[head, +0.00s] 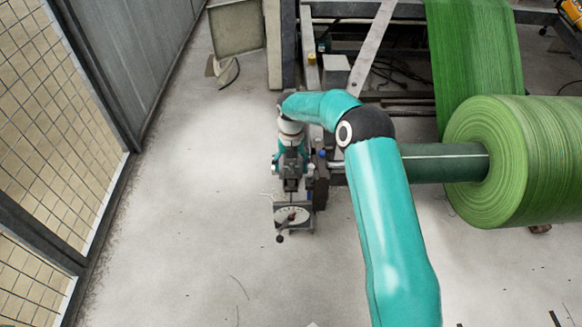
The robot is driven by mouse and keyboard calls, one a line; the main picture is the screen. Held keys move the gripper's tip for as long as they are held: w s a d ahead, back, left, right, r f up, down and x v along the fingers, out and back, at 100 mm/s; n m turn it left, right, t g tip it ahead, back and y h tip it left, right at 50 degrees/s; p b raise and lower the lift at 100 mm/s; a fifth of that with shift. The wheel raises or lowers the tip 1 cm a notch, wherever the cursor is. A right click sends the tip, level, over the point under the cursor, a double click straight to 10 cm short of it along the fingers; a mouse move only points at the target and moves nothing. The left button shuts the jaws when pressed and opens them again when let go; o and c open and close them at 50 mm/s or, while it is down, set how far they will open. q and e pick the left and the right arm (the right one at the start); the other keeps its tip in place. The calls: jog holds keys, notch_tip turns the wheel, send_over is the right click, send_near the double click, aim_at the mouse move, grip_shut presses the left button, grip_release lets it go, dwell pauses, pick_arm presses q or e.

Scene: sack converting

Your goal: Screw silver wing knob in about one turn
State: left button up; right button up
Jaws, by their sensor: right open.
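My right gripper (291,187) points down at the end of my teal arm, directly above a small bracket with a pale round dial plate (292,215). The gripper is open; its fingers are small and dark at this distance. A short dark lever with a ball end (280,238) sticks out at the front of the dial. I cannot make out the silver wing knob clearly; it is too small or hidden by the gripper and wrist. I cannot tell if the fingers touch anything. My left gripper is not in view.
A large green roll (540,160) sits on a dark green shaft (440,163) to the right of my arm. A green web (475,60) hangs behind it. A mesh fence (40,130) runs along the left. The pale floor (190,220) between fence and machine is mostly clear.

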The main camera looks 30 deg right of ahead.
jog(key=shift+f, duration=0.4)
jog(key=shift+c, duration=0.3)
jog(key=c, duration=1.1)
jog(key=shift+m, duration=0.3)
